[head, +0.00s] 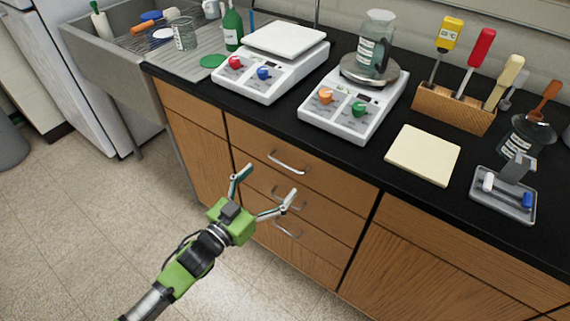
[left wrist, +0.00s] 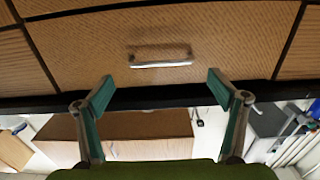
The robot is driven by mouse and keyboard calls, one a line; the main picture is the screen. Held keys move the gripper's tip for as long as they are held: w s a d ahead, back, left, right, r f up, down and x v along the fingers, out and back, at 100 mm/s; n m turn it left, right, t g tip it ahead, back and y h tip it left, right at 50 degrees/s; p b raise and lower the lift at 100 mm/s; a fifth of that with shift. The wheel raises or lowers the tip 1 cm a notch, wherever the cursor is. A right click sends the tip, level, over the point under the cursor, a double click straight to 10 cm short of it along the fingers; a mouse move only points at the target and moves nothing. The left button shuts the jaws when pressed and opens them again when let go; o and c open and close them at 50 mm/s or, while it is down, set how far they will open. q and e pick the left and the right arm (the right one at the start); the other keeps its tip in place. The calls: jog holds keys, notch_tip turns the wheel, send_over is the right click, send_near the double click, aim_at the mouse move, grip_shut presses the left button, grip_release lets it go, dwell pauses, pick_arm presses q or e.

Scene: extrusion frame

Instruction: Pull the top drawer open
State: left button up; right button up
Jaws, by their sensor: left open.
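The top drawer (head: 325,180) is a wooden front just under the black counter, flush with the cabinet. Its silver bar handle (head: 288,163) is unobstructed. My left gripper (head: 268,186) is open and empty, its two fingers spread in front of the drawer stack. In the left wrist view, the drawer front (left wrist: 90,50) fills the upper part, with the handle (left wrist: 160,65) centred beyond and between the open fingertips (left wrist: 158,88). The fingers are apart from the handle. Lower drawers are partly hidden behind the gripper in the head view. My right gripper is not in view.
Two lower drawer handles (head: 287,229) sit beneath. The black counter (head: 380,200) overhangs the drawers and carries two scales (head: 275,80), a tool block (head: 455,108) and a cream pad (head: 423,155).

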aim_at(285, 166)
pick_arm(q)
jog(key=x, duration=0.7)
jog(key=shift+w, duration=0.1)
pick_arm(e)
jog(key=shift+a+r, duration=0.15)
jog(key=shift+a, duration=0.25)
pick_arm(q)
jog(key=c, duration=1.3)
jog(key=shift+p+v, duration=4.3)
jog(key=shift+v, duration=9.1)
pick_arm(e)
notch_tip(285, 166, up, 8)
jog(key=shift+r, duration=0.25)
pick_arm(q)
jog(key=shift+d, duration=0.1)
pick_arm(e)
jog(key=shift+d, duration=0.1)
